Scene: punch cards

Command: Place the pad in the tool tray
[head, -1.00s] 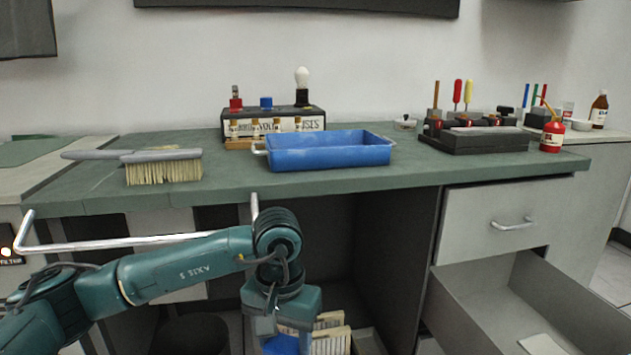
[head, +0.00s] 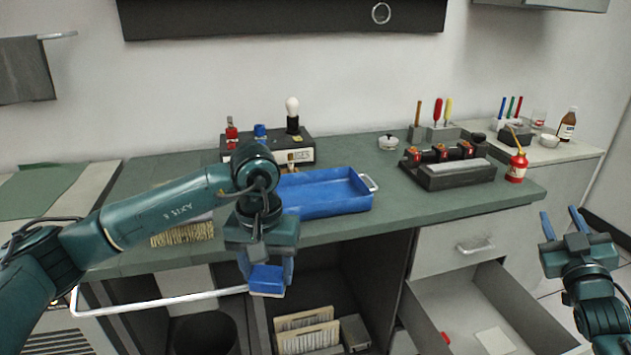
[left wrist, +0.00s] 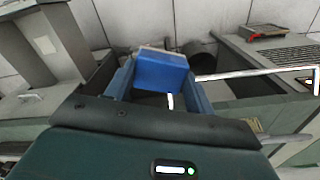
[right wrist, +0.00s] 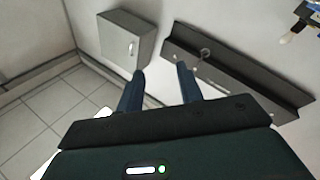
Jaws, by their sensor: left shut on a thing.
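The pad (head: 267,281) is a small blue block with a paler far edge. My left gripper (head: 266,272) is shut on it, in front of the bench edge and below the level of the worktop. The pad also shows between the fingers in the left wrist view (left wrist: 160,74). The tool tray (head: 335,202) is a blue rectangular tray with metal handles on the green bench top, behind and to the right of the pad; my left arm hides its left end. My right gripper (head: 563,224) is open and empty at the far right, in front of the bench.
A brush (head: 183,233) lies left of the tray, partly behind my arm. A black sharpening block (head: 457,175) and a red bottle (head: 517,167) stand to the right. An open drawer (head: 478,312) juts out below. A metal rail (head: 165,300) runs along the front left.

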